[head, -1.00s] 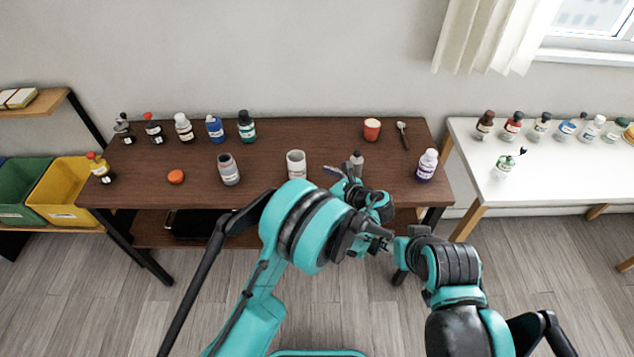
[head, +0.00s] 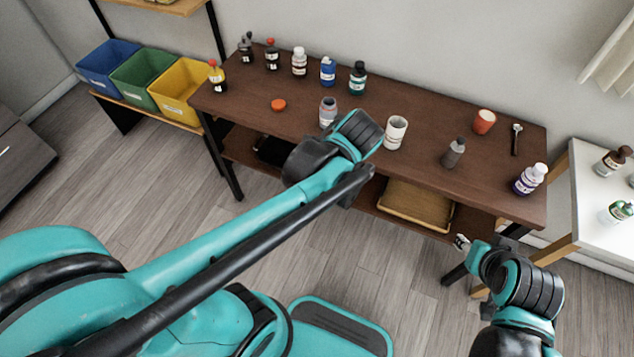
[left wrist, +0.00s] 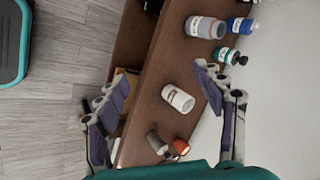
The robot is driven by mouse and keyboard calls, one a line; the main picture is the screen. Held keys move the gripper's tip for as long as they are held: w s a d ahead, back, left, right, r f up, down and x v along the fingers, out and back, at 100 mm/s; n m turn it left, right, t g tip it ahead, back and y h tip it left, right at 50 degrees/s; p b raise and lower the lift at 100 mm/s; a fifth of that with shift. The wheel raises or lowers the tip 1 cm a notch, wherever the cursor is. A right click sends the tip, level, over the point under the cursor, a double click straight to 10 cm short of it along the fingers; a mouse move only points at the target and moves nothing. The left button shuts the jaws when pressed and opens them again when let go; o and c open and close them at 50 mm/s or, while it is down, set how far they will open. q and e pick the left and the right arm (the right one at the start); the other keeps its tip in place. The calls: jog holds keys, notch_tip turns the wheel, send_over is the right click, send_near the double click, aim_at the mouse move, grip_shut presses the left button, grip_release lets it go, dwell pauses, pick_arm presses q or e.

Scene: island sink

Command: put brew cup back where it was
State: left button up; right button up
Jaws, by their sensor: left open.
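A white cup with a label (head: 395,132) stands upright on the brown table, right of my left wrist in the head view. I cannot tell from the labels which is the brew cup. My left gripper (left wrist: 163,80) is open and empty in the left wrist view, its fingers apart with the white cup (left wrist: 178,98) visible beyond and between them. In the head view my left arm hides that gripper. My right gripper (head: 461,242) is below the table's front edge at the right; its finger opening is unclear.
An orange lid (head: 278,105) lies farther left. Several bottles line the back left. The table between lid and front edge is bare.

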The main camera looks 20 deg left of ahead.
pick_arm(q)
jog(key=s+a+n+t+h, duration=0.1)
jog(key=s+n+h, duration=0.2)
jog(key=s+n, duration=0.7)
jog(key=shift+s+a+f+n, duration=0.15)
jog(key=shift+s+f+n, duration=0.2)
jog(key=shift+s, duration=0.85)
